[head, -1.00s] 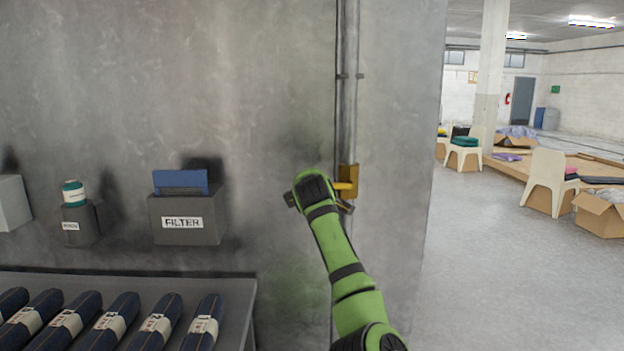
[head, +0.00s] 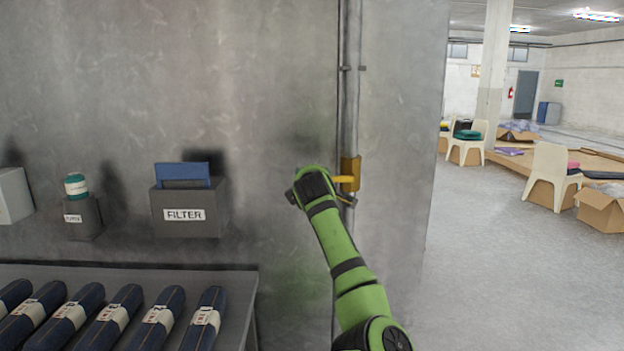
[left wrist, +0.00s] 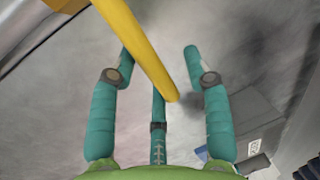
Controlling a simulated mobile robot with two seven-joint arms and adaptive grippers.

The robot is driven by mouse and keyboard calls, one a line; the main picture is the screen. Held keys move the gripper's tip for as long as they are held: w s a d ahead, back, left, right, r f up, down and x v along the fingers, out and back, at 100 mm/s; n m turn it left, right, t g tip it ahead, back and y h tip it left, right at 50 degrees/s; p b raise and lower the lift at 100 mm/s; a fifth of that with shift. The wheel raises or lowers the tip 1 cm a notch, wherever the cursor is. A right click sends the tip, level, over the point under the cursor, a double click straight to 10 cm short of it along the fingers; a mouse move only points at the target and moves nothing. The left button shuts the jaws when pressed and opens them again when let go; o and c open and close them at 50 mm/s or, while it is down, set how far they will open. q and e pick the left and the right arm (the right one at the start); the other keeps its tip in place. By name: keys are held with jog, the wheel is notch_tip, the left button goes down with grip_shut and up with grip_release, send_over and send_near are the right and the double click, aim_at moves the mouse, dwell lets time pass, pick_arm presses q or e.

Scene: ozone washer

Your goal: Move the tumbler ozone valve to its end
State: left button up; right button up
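The ozone valve (head: 352,170) has a yellow-brown body on the vertical grey pipe at the right part of the wall. Its yellow lever (head: 343,180) points left toward my left gripper (head: 313,187). The black and green wrist hides the fingers in the head view. In the left wrist view the teal fingers of my left gripper (left wrist: 158,53) stand apart. The yellow lever (left wrist: 145,55) runs diagonally across the space between them, overlapping the left finger in the picture. I cannot tell whether they touch. My right gripper is in neither view.
A grey FILTER box (head: 213,212) with a blue panel hangs on the wall left of the valve. A small box with a bottle (head: 76,186) is farther left. Rolled denim lies on a grey table (head: 236,290) below. Open floor lies right of the wall.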

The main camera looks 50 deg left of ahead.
pick_arm(q)
jog(key=v, duration=1.2)
jog(key=shift+r, duration=0.1)
